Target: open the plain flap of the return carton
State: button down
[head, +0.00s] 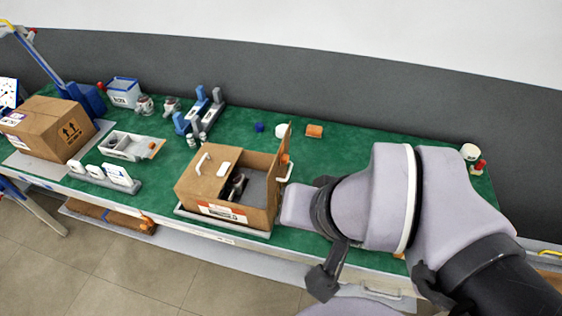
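The return carton (241,215) is a brown box on a grey base near the middle of the green bench in the head view. Its left flap (204,180) lies flat over the left part of the opening and bears a white handle and a white patch. Its right flap (284,146) stands upright, with an orange piece and a white handle on its outer side. A dark object lies inside on grey lining. My arm reaches in from the right, its wrist just right of the carton. Dark parts of my gripper (325,280) show below the wrist, apart from the carton; its fingertips are unclear.
A closed brown carton (48,128) stands at the far left. A grey tray (130,146), a rack of white cards (104,178) and blue-grey stands (200,112) lie between. An orange block (314,131) is behind the carton.

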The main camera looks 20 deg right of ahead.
aim_at(206, 176)
jog(key=i+j, duration=0.25)
jog(key=j, duration=0.25)
jog(key=i+j+u, duration=0.1)
jog(key=i+j, duration=0.2)
jog(key=j, duration=0.15)
jog(key=i+j, duration=0.3)
jog(key=j, duration=0.15)
